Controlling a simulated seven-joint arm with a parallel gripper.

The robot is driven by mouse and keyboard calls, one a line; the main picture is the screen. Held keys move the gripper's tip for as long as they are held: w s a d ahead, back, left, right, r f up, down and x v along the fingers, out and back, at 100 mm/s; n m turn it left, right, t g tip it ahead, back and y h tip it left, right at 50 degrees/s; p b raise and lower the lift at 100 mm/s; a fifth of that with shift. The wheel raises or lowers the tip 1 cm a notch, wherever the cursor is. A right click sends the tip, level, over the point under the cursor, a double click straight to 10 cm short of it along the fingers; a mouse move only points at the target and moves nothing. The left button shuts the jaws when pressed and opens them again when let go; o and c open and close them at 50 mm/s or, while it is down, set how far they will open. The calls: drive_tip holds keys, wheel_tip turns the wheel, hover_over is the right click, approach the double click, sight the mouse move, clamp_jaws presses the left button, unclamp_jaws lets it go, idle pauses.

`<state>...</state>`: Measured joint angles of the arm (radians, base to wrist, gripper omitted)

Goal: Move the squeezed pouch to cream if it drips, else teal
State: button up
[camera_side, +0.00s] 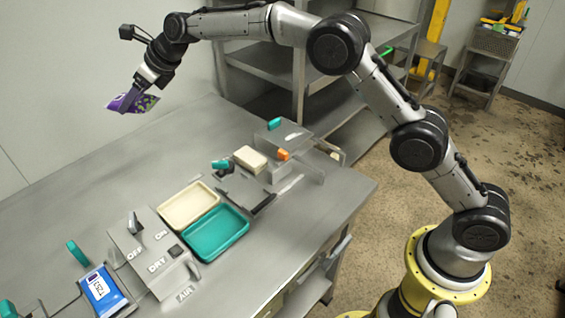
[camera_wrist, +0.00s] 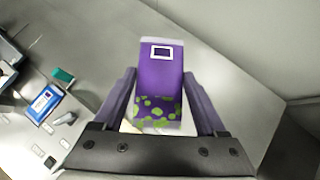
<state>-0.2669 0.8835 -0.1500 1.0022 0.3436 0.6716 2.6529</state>
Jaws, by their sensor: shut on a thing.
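My gripper (camera_wrist: 160,108) is shut on a purple pouch with green spots (camera_wrist: 158,70), held well above the back left of the table. The pouch also shows in the side view (camera_side: 133,103). No drip shows below it, though the views are too small to be sure. The cream tray (camera_side: 188,206) lies on the table, and the teal tray (camera_side: 215,233) lies beside it, nearer the front. Both trays look empty.
A panel marked OFF, ON, DRY and AIR (camera_side: 150,255) stands left of the trays. A blue labelled pack (camera_side: 101,290) lies at the front left. A cream block (camera_side: 250,158) and a metal fixture (camera_side: 285,135) stand behind the trays. The table's back left is clear.

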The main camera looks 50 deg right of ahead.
drive_tip(key=s+d+m+t+h, duration=0.1)
drive_tip(key=s+d+m+h, duration=0.35)
drive_tip(key=d, duration=1.05)
drive_tip(key=s+d+f+m, duration=0.1)
drive_tip(key=s+d+f, duration=0.1)
drive_tip(key=s+d, duration=0.2)
drive_tip(key=s+d+f, duration=0.3)
drive_tip(key=s+d, duration=0.1)
drive_tip(key=s, duration=0.2)
drive_tip(key=shift+s+f+m, duration=0.3)
drive_tip(key=shift+s+m, duration=0.05)
drive_tip(key=shift+s, duration=0.05)
drive_tip(key=shift+s+d+f, duration=0.15)
drive_tip(key=shift+f, duration=0.1)
drive_tip(key=shift+d+f, duration=0.1)
drive_tip(key=shift+d+r+h, duration=0.15)
drive_tip(key=shift+r+h, duration=0.05)
drive_tip(key=shift+h, duration=0.05)
drive_tip(key=s+d+f+m+h, duration=0.2)
drive_tip(key=s+d+m, duration=0.2)
drive_tip(key=s+d, duration=0.3)
drive_tip(key=s+a, duration=0.1)
drive_tip(key=a, duration=0.6)
drive_tip(key=shift+h, duration=0.3)
